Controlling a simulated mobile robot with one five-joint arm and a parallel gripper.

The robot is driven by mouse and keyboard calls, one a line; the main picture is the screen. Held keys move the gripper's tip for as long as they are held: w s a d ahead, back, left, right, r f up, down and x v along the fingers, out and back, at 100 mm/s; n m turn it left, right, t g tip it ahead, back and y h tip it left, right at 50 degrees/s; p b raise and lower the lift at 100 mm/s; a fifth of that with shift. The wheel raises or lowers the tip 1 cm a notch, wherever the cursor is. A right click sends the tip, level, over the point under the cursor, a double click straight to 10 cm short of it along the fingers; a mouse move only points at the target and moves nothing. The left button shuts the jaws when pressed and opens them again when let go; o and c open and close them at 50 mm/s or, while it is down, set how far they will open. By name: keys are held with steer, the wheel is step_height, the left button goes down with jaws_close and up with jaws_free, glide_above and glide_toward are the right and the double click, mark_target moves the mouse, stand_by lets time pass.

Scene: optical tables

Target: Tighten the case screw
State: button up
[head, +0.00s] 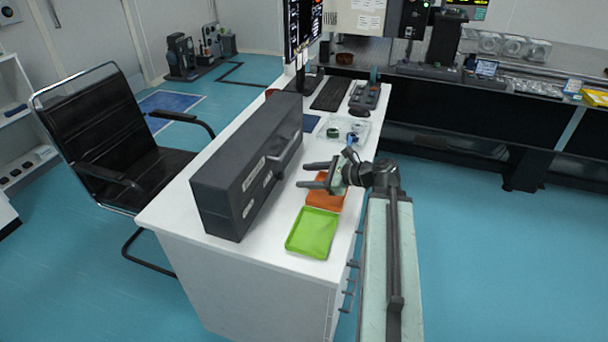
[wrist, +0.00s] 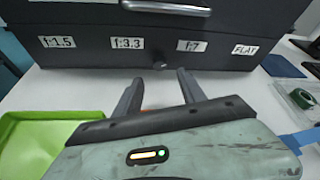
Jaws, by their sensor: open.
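A large dark grey case (head: 247,178) stands on the white desk; in the wrist view its front face (wrist: 100,60) carries labels f:1.5, f:3.3, f:7 and FLAT below a metal handle (wrist: 170,7). A small dark round screw or knob (wrist: 159,65) sits low on that face, between the f:3.3 and f:7 labels. My gripper (head: 303,175) is open and empty, its fingers pointing at the case. In the wrist view the fingertips (wrist: 160,76) lie either side of the screw's line and appear short of it. The screw is too small to make out in the head view.
A green tray (head: 312,232) lies at the desk's near end, with an orange tray (head: 326,195) beside it under my gripper. A clear tray with small parts (head: 343,131), a keyboard (head: 331,93) and monitors stand farther back. A black chair (head: 110,135) is left.

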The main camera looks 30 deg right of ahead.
mark_target(284, 177)
steer(key=shift+w+d+r+m+g+y+p, duration=0.15)
steer(key=shift+w+d+m+g+y, duration=0.1)
steer(key=shift+d+m, duration=0.25)
steer(key=shift+w+d+m+g+y+p, duration=0.15)
steer(key=shift+d+m+g+y, duration=0.1)
steer(key=shift+d+m, duration=0.25)
steer(key=shift+s+d+m, duration=0.1)
steer(key=shift+m, duration=0.4)
steer(key=shift+s+g+y, duration=0.15)
steer(key=shift+g+y, duration=0.15)
steer(key=b+x, duration=0.3)
steer(key=x, duration=0.5)
jaws_close()
